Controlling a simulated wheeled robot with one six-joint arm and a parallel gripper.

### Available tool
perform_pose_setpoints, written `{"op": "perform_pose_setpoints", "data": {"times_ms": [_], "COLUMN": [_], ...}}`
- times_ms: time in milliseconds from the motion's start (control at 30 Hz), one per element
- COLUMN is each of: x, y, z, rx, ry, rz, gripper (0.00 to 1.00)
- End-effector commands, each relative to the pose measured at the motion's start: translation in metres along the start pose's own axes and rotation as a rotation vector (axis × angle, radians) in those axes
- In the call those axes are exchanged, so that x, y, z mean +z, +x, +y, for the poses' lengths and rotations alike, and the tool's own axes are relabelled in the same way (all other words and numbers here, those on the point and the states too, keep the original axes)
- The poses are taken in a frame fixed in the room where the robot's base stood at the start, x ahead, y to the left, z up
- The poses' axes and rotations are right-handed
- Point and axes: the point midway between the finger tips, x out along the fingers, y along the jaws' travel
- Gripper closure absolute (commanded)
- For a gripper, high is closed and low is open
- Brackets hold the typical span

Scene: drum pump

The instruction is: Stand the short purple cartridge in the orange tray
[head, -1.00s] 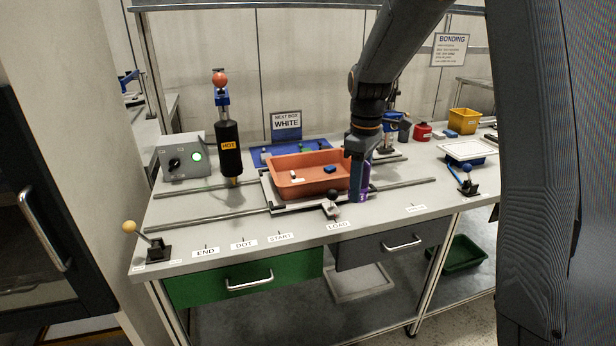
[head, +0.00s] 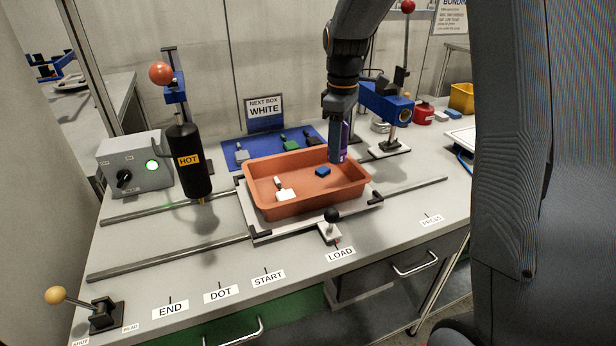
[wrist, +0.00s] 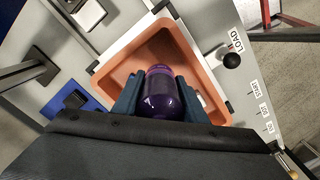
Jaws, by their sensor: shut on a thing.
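The purple cartridge (wrist: 160,95) is held between the two fingers of my gripper (wrist: 160,97) in the wrist view. In the head view my gripper (head: 337,150) hangs over the back right part of the orange tray (head: 318,198), and a strip of the cartridge (head: 345,143) shows beside the fingers. The tray also shows under the cartridge in the wrist view (wrist: 112,75). I cannot tell whether the cartridge's lower end touches the tray floor. A small blue block (head: 323,171) and a white piece (head: 286,195) lie in the tray.
The tray sits on a carriage between two rails (head: 170,264). A black-knobbed LOAD lever (head: 331,216) stands at its front. A black HOT cylinder (head: 188,160) stands left. A blue press-like device (head: 385,102) stands behind right. A blue mat (head: 235,150) lies behind the tray.

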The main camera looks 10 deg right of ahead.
Motion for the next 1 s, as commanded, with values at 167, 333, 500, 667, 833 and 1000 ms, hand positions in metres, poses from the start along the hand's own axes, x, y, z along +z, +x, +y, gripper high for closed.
{"op": "perform_pose_setpoints", "data": {"times_ms": [167,333,500,667,833,1000], "x": [-0.001,-0.001,-0.001,0.001,0.000,0.001], "y": [0.030,0.054,0.065,0.086,0.097,0.097], "z": [-0.003,-0.003,-0.002,-0.002,-0.001,-0.001], "rx": [-0.005,-0.003,-0.002,-0.005,-0.001,-0.001], "ry": [-0.004,-0.004,-0.002,-0.001,0.000,0.000], "rz": [-0.003,-0.002,-0.001,-0.003,-0.001,-0.001], "gripper": [0.88,0.88,0.88,0.88,0.88,0.88]}}
